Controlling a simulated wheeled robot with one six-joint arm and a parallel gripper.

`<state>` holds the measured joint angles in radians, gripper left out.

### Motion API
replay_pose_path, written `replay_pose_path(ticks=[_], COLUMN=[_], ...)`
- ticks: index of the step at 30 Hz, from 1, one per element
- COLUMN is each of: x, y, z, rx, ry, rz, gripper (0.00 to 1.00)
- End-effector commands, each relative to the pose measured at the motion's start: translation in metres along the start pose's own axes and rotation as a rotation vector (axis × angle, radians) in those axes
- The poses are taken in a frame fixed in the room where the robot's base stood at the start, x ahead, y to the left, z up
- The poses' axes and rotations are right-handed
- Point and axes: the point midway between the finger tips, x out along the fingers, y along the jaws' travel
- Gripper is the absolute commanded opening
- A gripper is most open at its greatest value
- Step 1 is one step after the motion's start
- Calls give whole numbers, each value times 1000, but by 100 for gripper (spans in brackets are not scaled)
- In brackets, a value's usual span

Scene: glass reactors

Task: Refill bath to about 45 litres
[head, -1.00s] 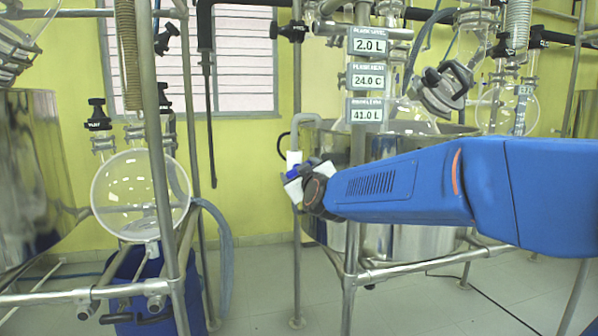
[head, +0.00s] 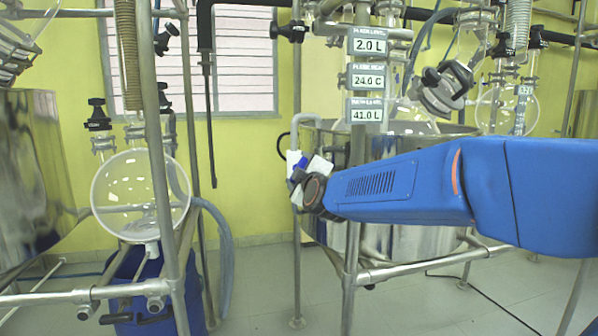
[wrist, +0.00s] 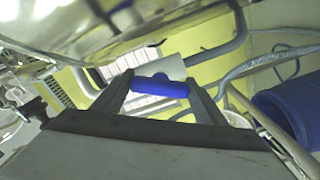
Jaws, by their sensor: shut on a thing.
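The bath (head: 325,228) is a large shiny metal vessel on a tubular frame at centre right, partly hidden behind my arm. A grey bent pipe (head: 305,118) reaches over its left rim. Three display panels hang on a post in front: 2.0 L, 24.0 C and the lowest panel (head: 367,110) reads 41.0 L. My gripper (head: 308,172) is at the bath's left side, below the pipe bend. It is shut on a blue valve handle (wrist: 160,88), which lies between the fingers in the wrist view. A white block (wrist: 170,68) sits just behind the handle. Any water is not visible.
At left are a round glass flask (head: 140,195), a blue drum (head: 150,290) and a grey hose (head: 222,245). Floor between the frames is clear.

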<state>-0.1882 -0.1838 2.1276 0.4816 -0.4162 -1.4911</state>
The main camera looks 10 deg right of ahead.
Motion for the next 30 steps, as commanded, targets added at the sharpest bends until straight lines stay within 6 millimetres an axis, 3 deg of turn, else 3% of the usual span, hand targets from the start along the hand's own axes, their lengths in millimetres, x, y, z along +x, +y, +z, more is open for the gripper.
replay_pose_path(ticks=[11,12,14,24,30], x=[0,0,0,-2,-20], y=[-1,-1,-1,0,0], z=[0,0,0,0,-1], rx=[-3,-3,-3,-2,-3], ry=[0,0,0,0,2], rz=[-2,-2,-2,-1,0], gripper=[43,73,84,84,84])
